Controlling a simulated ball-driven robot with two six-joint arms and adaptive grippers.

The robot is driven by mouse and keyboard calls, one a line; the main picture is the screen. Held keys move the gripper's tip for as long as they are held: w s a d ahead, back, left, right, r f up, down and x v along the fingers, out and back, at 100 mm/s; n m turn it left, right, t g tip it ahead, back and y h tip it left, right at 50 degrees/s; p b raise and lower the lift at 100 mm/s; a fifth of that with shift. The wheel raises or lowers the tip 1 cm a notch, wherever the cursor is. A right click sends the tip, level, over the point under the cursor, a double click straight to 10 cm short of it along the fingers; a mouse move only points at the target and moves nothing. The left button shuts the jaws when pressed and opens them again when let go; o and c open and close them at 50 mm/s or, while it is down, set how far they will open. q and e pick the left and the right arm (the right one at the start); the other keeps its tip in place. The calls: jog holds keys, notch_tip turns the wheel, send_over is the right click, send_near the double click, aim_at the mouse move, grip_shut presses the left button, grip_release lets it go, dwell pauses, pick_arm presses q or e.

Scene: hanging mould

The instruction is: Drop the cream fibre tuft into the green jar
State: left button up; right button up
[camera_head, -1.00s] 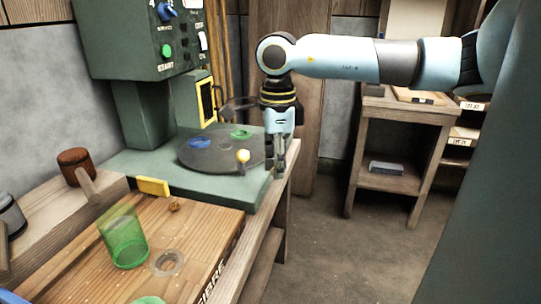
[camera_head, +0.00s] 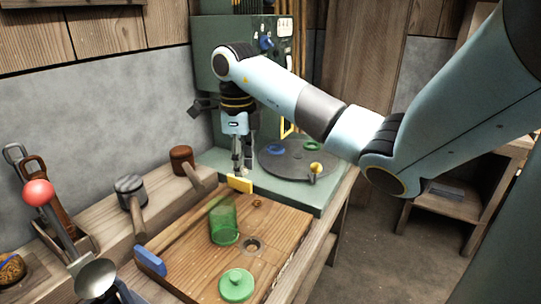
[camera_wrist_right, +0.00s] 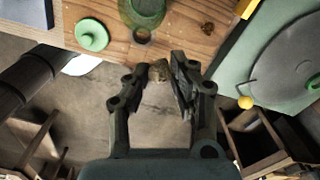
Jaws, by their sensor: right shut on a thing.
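My right gripper (camera_head: 241,170) points down in the head view, above the yellow block at the far end of the wooden board. In the right wrist view it is shut on a small tan-cream tuft (camera_wrist_right: 159,73), held between the fingertips. The clear green jar (camera_head: 223,222) stands open on the board (camera_head: 190,250), nearer than the gripper; it also shows in the wrist view (camera_wrist_right: 145,10). The green lid (camera_head: 236,285) lies apart from the jar. My left gripper is not in view.
The yellow block (camera_head: 240,184) sits at the far edge. A dark turntable (camera_head: 298,160) is behind. Mallets (camera_head: 131,190) and a red-knobbed lever (camera_head: 38,193) are at left.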

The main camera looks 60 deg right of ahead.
notch_tip(320, 180, up, 3)
jog(key=w+a, duration=0.2)
jog(key=a, duration=0.1)
jog(key=f+b, duration=0.1)
jog(key=f, duration=0.1)
jog(key=f+b, duration=0.1)
jog(key=w+f+b, duration=0.1)
jog(key=f, duration=0.1)
jog(key=shift+d+f, duration=0.25)
jog(key=shift+f, duration=0.1)
